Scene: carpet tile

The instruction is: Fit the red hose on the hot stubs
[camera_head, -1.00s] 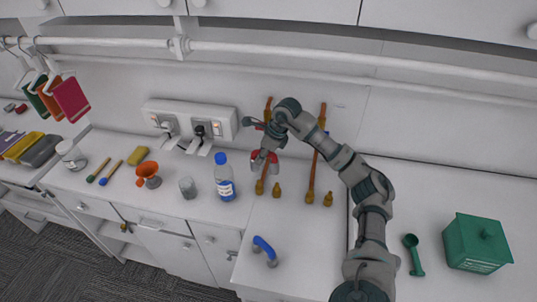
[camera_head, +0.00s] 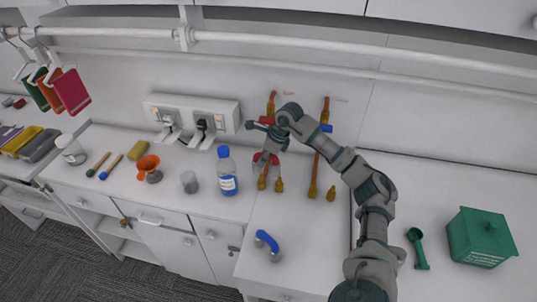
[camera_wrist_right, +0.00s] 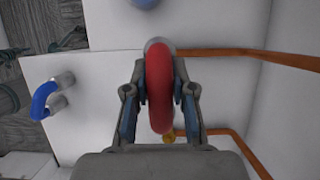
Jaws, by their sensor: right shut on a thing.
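My right gripper (camera_head: 268,152) is shut on the red hose (camera_head: 265,159), a short curved piece. In the right wrist view the hose (camera_wrist_right: 160,85) stands between the two fingers, with a grey end (camera_wrist_right: 155,43) at the top. The gripper is in front of the left copper pipe (camera_head: 262,181), which has a red mark (camera_head: 266,120). A small brass stub (camera_head: 279,185) sits beside the pipe's lower end. In the right wrist view a brass tip (camera_wrist_right: 168,137) shows just below the hose. I cannot tell whether hose and stubs touch. My left gripper is not in view.
The right copper pipe (camera_head: 314,184) has a blue mark (camera_head: 326,128) and a brass stub (camera_head: 331,194) beside it. A blue hose (camera_head: 266,240) lies on the counter in front. A bottle (camera_head: 226,172) stands close left. A green box (camera_head: 480,238) and green scoop (camera_head: 416,247) are right.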

